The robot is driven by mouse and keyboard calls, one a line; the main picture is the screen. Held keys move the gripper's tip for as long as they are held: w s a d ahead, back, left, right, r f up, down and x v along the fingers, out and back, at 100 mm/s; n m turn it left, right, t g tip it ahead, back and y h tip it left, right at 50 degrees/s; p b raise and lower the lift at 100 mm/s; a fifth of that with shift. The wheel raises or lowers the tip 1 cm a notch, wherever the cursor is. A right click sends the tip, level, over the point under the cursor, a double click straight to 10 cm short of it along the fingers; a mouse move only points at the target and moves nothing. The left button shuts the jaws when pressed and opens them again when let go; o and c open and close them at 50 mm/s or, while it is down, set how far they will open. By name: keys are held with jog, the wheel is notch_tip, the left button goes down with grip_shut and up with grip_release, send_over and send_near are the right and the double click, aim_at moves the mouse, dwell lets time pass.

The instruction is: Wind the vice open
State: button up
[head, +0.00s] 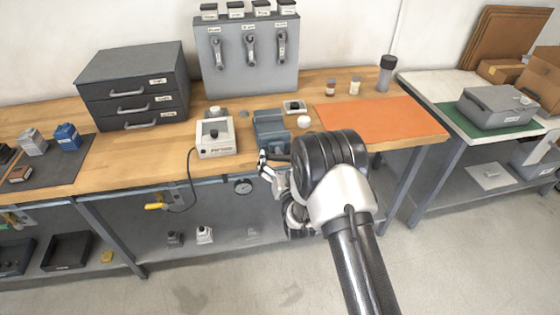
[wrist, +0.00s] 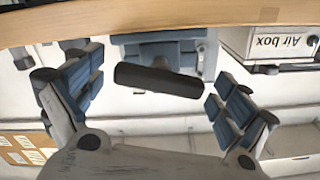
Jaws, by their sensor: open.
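The blue-grey vice (head: 271,128) sits at the front edge of the wooden bench in the head view, left of my arm's dark wrist joint. Its blue body (wrist: 165,45) is at the top middle of the wrist view. A dark handle bar (wrist: 158,80) lies across the vice's front, slightly tilted. My gripper (head: 264,165) is in front of the vice at the bench edge. In the wrist view my gripper (wrist: 155,88) is open, with a blue-padded finger on each side of the bar. I see gaps between the pads and the bar ends. My arm partly hides the vice's front in the head view.
The air box (head: 217,138) stands close left of the vice and also shows upside down in the wrist view (wrist: 275,47). A white round item (head: 304,122) and an orange mat (head: 370,120) are to the right.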

jog(key=shift+w, duration=0.25)
jog(key=shift+c, duration=0.6)
jog(key=c, duration=0.9)
jog(key=shift+n, duration=1.8)
jog(key=shift+c, duration=0.2)
